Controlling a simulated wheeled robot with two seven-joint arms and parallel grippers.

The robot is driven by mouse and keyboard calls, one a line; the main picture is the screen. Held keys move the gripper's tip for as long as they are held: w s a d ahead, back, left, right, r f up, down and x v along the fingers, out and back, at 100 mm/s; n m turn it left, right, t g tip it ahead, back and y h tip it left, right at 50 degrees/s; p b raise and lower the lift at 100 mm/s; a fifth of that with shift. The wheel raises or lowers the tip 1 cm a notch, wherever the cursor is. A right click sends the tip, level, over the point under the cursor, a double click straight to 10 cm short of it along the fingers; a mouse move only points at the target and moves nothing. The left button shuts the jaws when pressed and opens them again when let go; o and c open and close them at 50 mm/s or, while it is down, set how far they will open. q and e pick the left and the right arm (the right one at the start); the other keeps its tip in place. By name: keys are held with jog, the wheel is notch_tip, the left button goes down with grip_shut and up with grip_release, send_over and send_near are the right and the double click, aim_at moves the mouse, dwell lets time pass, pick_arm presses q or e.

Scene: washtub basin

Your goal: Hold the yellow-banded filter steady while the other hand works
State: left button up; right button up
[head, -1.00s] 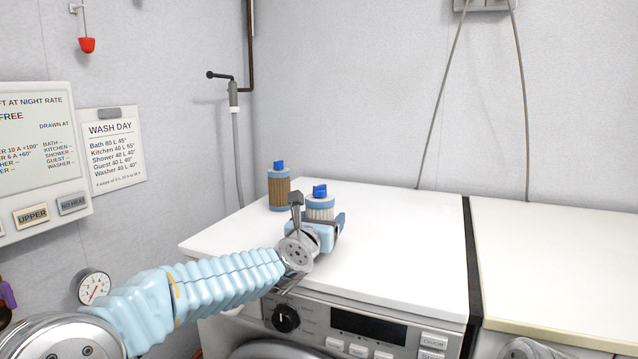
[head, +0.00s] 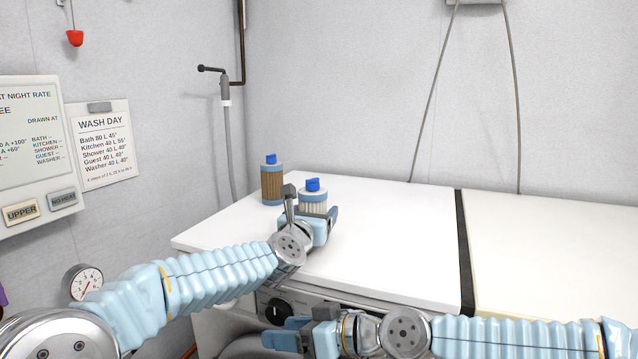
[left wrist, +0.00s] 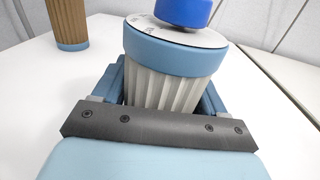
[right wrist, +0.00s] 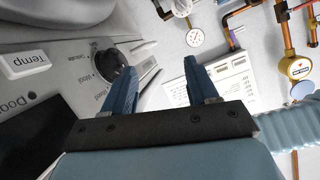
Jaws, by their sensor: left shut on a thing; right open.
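A pale pleated filter (head: 313,203) with a blue band and blue cap stands on the white machine top. It also shows close up in the left wrist view (left wrist: 172,62). I see no yellow band on it. My left gripper (head: 309,215) is shut around its body, below the band, one finger on each side. A brown pleated filter (head: 272,185) with blue ends and a blue cap stands just behind and left; no yellow band shows there either. My right gripper (head: 284,334) is open and empty in front of the machine, its fingers apart in the right wrist view (right wrist: 155,75).
The white washing machine top (head: 390,245) is clear to the right of the filters. A dark strip (head: 464,250) parts it from a second white top (head: 560,250). A control knob (right wrist: 112,66) is near my right gripper. A hose and tap (head: 225,100) stand behind left.

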jog(key=d+r+n+t, duration=0.25)
jog(key=d+r, duration=0.25)
jog(key=r, duration=0.9)
jog(key=m+t+h, duration=0.3)
jog(key=m+t, duration=0.2)
jog(key=t, duration=0.1)
send_near(314, 180)
jog(key=shift+x, duration=4.05)
